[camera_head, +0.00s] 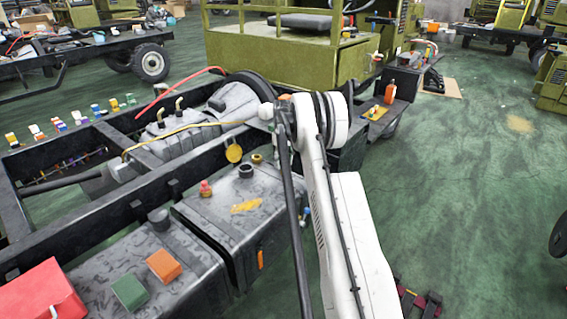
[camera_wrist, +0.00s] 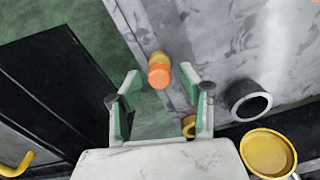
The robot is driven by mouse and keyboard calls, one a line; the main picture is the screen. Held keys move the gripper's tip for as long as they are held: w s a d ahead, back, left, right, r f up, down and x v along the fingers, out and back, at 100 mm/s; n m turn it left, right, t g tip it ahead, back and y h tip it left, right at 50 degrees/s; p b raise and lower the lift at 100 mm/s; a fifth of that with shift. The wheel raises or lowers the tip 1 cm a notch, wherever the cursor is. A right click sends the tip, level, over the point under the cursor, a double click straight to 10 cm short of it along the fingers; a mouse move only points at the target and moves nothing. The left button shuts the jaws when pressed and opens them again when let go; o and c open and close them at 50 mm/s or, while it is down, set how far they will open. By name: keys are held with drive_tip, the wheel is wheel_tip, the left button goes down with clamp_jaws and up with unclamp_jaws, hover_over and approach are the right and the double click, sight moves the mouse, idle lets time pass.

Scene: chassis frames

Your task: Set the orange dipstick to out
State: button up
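In the wrist view the orange dipstick (camera_wrist: 159,74) shows as a short round orange end with a yellow-orange part behind it. It lies beside the grey tank's edge, a little beyond the gap between my fingertips. My gripper (camera_wrist: 162,100) is open and empty, with one green-padded finger on each side of the gap. No contact with the dipstick shows. How far the dipstick sits in or out cannot be told. In the head view I cannot make out the dipstick or my fingers; my white arm covers that area.
The grey tank (camera_head: 222,216) has a black filler neck (camera_wrist: 248,101) close to my right finger. A yellow cap (camera_wrist: 268,153) and a small yellow ring (camera_wrist: 188,126) are nearby. The black chassis rail (camera_head: 110,212) runs alongside. Open green floor (camera_head: 470,170) lies to the right.

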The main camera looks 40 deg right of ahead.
sight(284, 162)
clamp_jaws()
drive_tip(key=shift+r, duration=0.1)
wheel_tip(284, 162, up, 8)
drive_tip(key=p, duration=0.2)
drive_tip(key=shift+r+p, duration=0.1)
drive_tip(key=shift+p, duration=0.25)
drive_tip(key=shift+o, duration=0.2)
unclamp_jaws()
wheel_tip(284, 162, up, 12)
